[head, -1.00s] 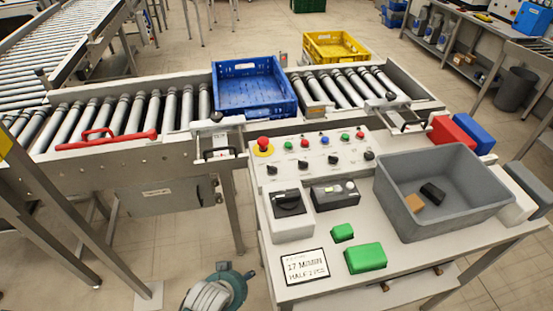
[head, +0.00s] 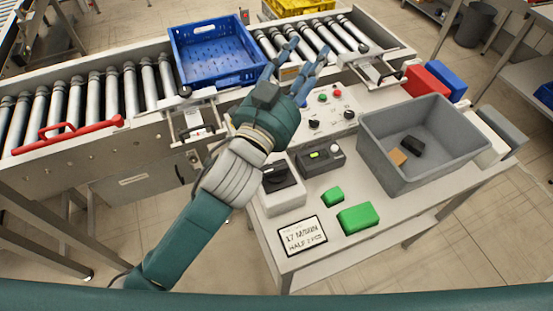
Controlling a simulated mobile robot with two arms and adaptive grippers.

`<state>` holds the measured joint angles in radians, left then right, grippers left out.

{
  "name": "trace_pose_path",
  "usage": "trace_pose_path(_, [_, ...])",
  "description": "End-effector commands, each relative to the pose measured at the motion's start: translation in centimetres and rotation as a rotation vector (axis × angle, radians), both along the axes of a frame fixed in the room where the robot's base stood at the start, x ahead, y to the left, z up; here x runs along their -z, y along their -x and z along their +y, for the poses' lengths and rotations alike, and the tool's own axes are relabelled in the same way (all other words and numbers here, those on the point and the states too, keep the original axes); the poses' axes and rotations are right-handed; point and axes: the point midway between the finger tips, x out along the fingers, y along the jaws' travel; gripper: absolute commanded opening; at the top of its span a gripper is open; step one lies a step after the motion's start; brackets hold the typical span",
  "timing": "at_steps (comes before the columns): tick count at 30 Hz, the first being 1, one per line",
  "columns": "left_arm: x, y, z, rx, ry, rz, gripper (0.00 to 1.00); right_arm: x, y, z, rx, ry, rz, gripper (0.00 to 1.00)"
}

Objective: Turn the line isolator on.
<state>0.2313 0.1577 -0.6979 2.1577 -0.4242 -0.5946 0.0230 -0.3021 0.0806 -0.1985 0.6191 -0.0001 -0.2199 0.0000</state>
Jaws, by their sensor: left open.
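The likely line isolator is a black rotary switch (head: 279,177) on a pale box (head: 284,201) at the left of the control table; its on or off marking is too small to read. My left gripper (head: 304,55) is open and empty, its blue fingers pointing up the picture, over the far edge of the control panel (head: 335,120). In the picture it lies above the switch, apart from it. My left wrist and forearm pass just left of the switch box and hide the panel's left part. My right gripper is out of view.
Behind is the roller conveyor with a blue crate (head: 215,78) and a red handle (head: 65,133). A dark handle (head: 180,174) shows below the conveyor.

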Motion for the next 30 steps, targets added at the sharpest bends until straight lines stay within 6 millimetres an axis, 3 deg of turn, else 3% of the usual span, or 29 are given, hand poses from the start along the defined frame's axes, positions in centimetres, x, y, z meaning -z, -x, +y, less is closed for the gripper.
trace_pose_path(1, [-3.8,0.9,-3.0,0.071,-0.03,-0.141,0.43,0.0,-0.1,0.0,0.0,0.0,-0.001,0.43])
trace_pose_path(3, [-8.0,3.4,-7.1,0.174,-0.075,-0.331,0.43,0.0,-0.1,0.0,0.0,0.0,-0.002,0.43])
trace_pose_path(6, [-12.0,8.3,-12.6,0.332,-0.157,-0.595,0.43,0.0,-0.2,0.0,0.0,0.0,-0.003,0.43])
trace_pose_path(8, [-13.1,11.7,-15.6,0.431,-0.216,-0.748,0.43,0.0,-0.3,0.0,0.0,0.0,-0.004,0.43])
trace_pose_path(11, [-12.6,17.5,-19.6,0.609,-0.336,-0.987,0.43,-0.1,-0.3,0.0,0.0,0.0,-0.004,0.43])
trace_pose_path(14, [-9.5,22.4,-22.1,0.796,-0.485,-1.204,0.43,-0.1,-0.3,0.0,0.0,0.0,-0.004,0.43])
trace_pose_path(16, [-6.0,24.8,-22.9,0.935,-0.607,-1.339,0.43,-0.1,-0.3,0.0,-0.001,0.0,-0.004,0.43])
trace_pose_path(19, [0.0,26.4,-22.3,1.142,-0.808,-1.496,0.43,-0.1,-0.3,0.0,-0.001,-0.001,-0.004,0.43])
trace_pose_path(23, [8.0,24.5,-18.4,1.418,-1.122,-1.617,0.43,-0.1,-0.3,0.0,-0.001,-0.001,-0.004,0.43])
trace_pose_path(24, [10.0,23.1,-16.6,1.503,-1.23,-1.633,0.43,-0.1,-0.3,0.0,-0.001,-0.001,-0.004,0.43])
trace_pose_path(27, [13.8,18.3,-10.7,1.709,-1.516,-1.61,0.43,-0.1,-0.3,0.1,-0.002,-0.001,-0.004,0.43])
trace_pose_path(30, [15.0,13.3,-4.5,1.878,-1.775,-1.519,0.43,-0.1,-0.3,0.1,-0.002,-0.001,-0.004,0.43])
